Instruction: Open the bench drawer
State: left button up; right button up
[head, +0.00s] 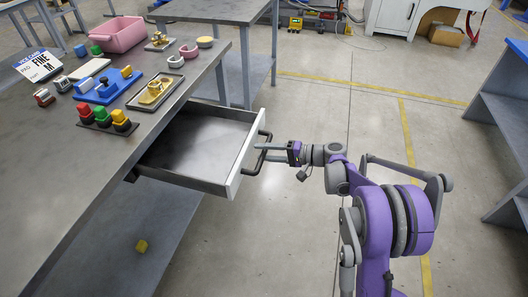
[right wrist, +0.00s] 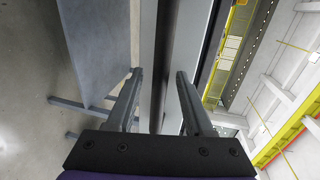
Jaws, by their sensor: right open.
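The bench drawer (head: 240,162) is pulled well out from under the grey bench, and its interior looks empty. Its dark bar handle (head: 254,167) is on the light outer front. My right gripper (head: 264,151) is at the handle, with its jaws apart and its fingers pointing at the drawer front. In the right wrist view the two spread fingers (right wrist: 160,92) have the drawer front (right wrist: 150,55) between and beyond them. I cannot tell whether either finger touches the handle. My left gripper is not in view.
The bench top (head: 60,150) holds a pink bin (head: 118,38), a blue fixture (head: 106,88), several coloured blocks and a sign. Open floor is right of the drawer; a grey shelf unit (head: 505,110) stands far right.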

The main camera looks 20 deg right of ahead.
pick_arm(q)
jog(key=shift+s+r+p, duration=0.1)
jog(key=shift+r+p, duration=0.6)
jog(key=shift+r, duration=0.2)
pick_arm(e)
jog(key=v, duration=1)
jog(key=shift+s+d, duration=0.2)
jog(key=shift+d, duration=0.05)
jog(key=s+a+f+n+g+h, duration=0.15)
jog(key=s+a+g+h, duration=0.35)
jog(key=s+a, duration=0.75)
jog(key=s+f+n+h, duration=0.2)
jog(key=s+n+h, duration=0.15)
jog(key=s, duration=0.45)
jog(key=s+f+n+h, duration=0.2)
jog(key=s+h, duration=0.2)
jog(key=s, duration=0.5)
pick_arm(q)
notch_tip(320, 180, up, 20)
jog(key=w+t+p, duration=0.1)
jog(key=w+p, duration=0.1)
jog(key=p, duration=1.6)
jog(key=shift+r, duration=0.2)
pick_arm(e)
notch_tip(320, 180, up, 21)
jog(key=w+t, duration=0.1)
jog(key=w, duration=0.1)
